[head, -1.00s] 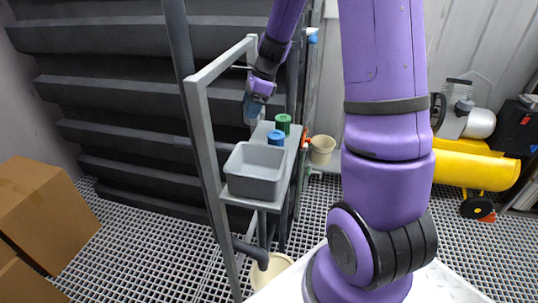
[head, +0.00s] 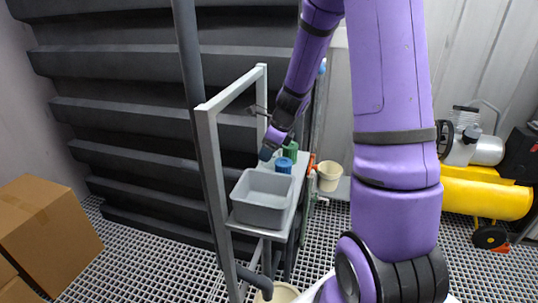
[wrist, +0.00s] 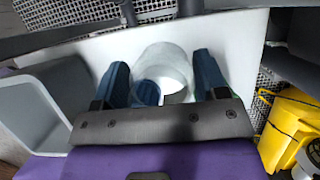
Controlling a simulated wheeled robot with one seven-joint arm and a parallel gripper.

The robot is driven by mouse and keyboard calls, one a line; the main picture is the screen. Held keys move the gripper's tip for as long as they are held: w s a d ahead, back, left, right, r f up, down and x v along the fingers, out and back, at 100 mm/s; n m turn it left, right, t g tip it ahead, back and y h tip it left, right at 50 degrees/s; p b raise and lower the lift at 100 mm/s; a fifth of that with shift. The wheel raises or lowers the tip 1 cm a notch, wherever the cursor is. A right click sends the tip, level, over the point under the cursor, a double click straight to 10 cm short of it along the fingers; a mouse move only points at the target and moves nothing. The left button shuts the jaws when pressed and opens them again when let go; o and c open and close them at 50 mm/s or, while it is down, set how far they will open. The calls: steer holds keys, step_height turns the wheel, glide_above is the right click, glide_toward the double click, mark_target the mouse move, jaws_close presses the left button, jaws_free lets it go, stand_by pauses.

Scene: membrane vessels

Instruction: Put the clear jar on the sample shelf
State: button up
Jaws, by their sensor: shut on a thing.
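My gripper (wrist: 162,80) has its two blue fingers on either side of the clear jar (wrist: 168,58) and is shut on it. The jar is see-through with a round rim, and the pale sample shelf (wrist: 240,40) lies behind it in the wrist view. In the head view my gripper (head: 269,148) is low over the back left part of the shelf (head: 290,210). The jar cannot be made out there. I cannot tell whether its bottom touches the shelf.
A grey bin (head: 262,198) stands on the front of the shelf; it also shows at left in the wrist view (wrist: 50,100). A blue-lidded jar (head: 284,165) and a green-lidded jar (head: 291,151) stand behind it, near my gripper. A grey frame post (head: 212,170) rises at the shelf's left.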

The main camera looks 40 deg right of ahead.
steer(key=shift+f, duration=0.85)
steer(key=shift+f, duration=0.1)
steer(key=o, duration=0.9)
